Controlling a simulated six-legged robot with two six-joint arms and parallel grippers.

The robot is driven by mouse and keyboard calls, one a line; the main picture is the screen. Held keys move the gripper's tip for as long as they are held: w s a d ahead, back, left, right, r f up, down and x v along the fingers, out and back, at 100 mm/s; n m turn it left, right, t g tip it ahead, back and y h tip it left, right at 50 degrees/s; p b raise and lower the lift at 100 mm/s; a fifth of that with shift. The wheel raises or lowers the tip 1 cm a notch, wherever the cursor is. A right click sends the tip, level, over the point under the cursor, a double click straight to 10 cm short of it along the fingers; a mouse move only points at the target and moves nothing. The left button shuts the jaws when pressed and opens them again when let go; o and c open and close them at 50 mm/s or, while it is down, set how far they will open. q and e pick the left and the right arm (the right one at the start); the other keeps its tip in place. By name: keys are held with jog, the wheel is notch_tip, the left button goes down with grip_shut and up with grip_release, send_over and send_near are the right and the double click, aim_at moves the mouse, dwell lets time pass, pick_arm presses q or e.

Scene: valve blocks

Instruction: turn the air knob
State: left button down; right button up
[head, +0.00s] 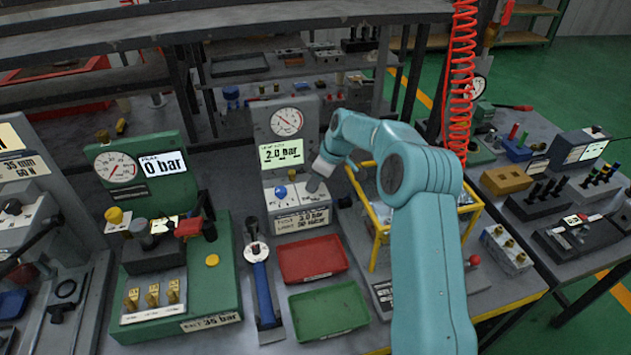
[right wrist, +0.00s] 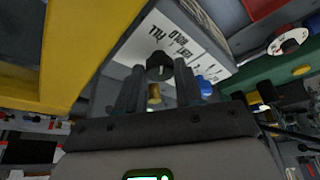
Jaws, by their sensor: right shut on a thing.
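A grey test unit (head: 292,222) stands at mid-table with a round dial (head: 286,122) and a display (head: 281,152) reading about 2.0 bar. A blue knob (head: 281,191) is on its sloped front, and it also shows in the right wrist view (right wrist: 205,87). My right gripper (head: 316,184) is at the unit's front, just right of the blue knob. In the right wrist view, a black knob (right wrist: 160,65) with a white mark lies between its fingers, with a brass piece (right wrist: 154,94) nearer. The gripper is shut on the black knob. My left gripper is out of view.
A yellow frame (head: 372,228) stands close right of the right gripper. A red tray (head: 313,258) and a green tray (head: 328,310) lie in front of the unit. A green unit (head: 195,290) with a 0 bar display stands left. A red coiled hose (head: 461,85) hangs behind.

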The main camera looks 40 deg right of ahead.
jog(key=shift+n, duration=0.5)
jog(key=o, duration=1)
jog(key=shift+o, duration=0.2)
jog(key=v, duration=1.6)
jog(key=shift+w+d, duration=0.15)
jog(key=shift+d, duration=0.25)
jog(key=shift+r, duration=0.1)
